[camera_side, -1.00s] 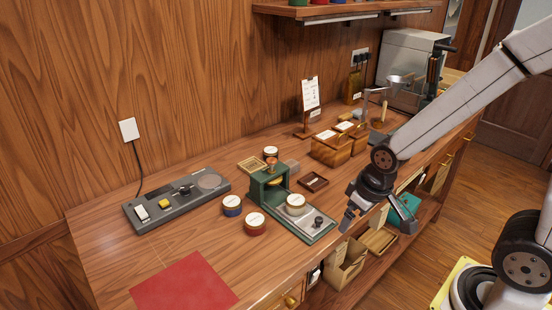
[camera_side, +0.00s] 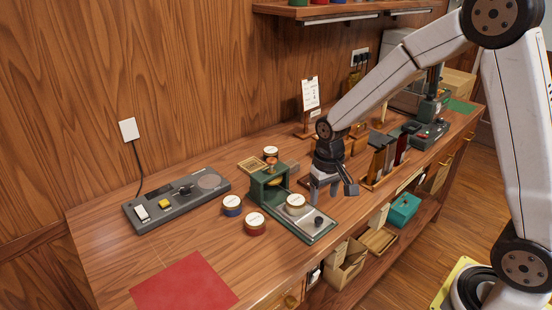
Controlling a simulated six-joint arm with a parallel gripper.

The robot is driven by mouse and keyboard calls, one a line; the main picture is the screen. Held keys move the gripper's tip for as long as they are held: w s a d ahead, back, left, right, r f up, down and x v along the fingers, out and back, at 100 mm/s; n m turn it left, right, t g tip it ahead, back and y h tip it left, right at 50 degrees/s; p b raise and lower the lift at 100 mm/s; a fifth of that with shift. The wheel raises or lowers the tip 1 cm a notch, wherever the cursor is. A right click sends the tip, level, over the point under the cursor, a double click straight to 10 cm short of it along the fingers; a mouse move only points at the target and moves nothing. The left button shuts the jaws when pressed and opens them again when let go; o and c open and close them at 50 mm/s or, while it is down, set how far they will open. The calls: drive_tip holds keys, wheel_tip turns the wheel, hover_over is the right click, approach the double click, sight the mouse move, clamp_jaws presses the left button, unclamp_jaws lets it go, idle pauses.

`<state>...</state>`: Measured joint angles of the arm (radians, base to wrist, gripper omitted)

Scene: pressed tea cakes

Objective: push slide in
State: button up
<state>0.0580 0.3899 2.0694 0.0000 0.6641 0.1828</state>
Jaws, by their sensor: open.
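The green press (camera_side: 266,186) stands on the wooden counter. Its metal slide (camera_side: 312,214) sticks out of the press toward the lower right. A tin with a pale top (camera_side: 296,203) sits on the slide near the press. My gripper (camera_side: 331,191) is open and empty, pointing down above and behind the slide, to the right of the tin. I cannot tell how high it is above the counter.
A blue tin (camera_side: 232,205) and a red tin (camera_side: 255,224) stand left of the press. A grey control panel (camera_side: 177,201) lies farther left. A red mat (camera_side: 184,285) lies at the front left. Wooden boxes and a rack (camera_side: 384,164) are behind my gripper to the right.

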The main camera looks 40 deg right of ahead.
sight(319, 219)
drive_tip(key=shift+w+d+f, duration=0.1)
drive_tip(key=shift+w+f, duration=0.05)
drive_tip(key=shift+w, duration=0.25)
drive_tip(key=shift+f, duration=0.1)
drive_tip(key=shift+f, duration=3.8)
clamp_jaws()
